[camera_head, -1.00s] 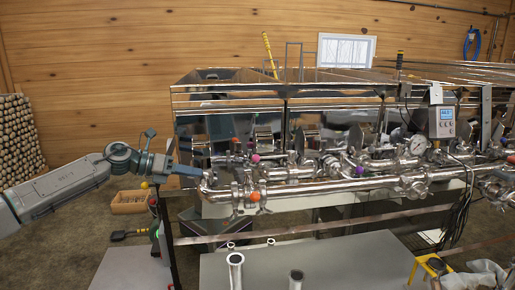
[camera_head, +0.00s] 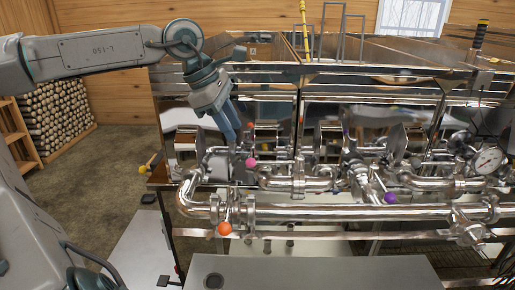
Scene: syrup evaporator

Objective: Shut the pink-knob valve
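The pink knob (camera_head: 250,162) is a small round ball on a valve handle among the shiny steel pipes (camera_head: 345,213) at the front of the evaporator. My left gripper (camera_head: 232,138) points down just left of and above the pink knob in the picture. A gap shows between its tips and the knob, and nothing is seen held. The fingers overlap from this side, so their opening cannot be judged. The valve body behind the knob is partly hidden among the pipes. My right gripper is out of view.
An orange knob (camera_head: 224,229) hangs below the front pipe, and a purple knob (camera_head: 390,198) is to the right. A yellow knob (camera_head: 143,169) is at the left end. A pressure gauge (camera_head: 488,160) stands at the right. Open floor lies left of the evaporator.

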